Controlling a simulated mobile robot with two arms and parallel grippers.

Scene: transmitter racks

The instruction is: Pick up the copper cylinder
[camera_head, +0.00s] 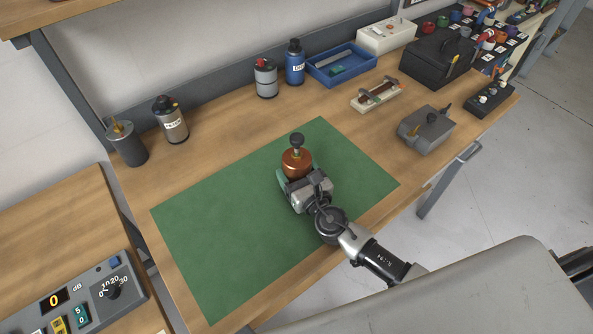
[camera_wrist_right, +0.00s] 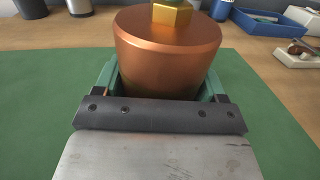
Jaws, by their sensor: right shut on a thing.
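The copper cylinder (camera_head: 296,162) is over the green mat (camera_head: 225,225) on the wooden bench. It has a dark knob on a short stem on top. In the right wrist view the copper cylinder (camera_wrist_right: 167,50) stands upright with a brass hex nut on it. My right gripper (camera_head: 297,180) is shut on the copper cylinder, its green fingers on either side; the right gripper also shows in the wrist view (camera_wrist_right: 163,85). I cannot tell whether the cylinder's base touches the mat. My left gripper is not in view.
Several canisters (camera_head: 171,120) stand along the back. A blue tray (camera_head: 341,66), a wooden block with a clamp (camera_head: 378,94), a grey box (camera_head: 427,130) and a black case (camera_head: 438,60) are at the right. A dB meter panel (camera_head: 80,300) is at lower left. The mat's left part is clear.

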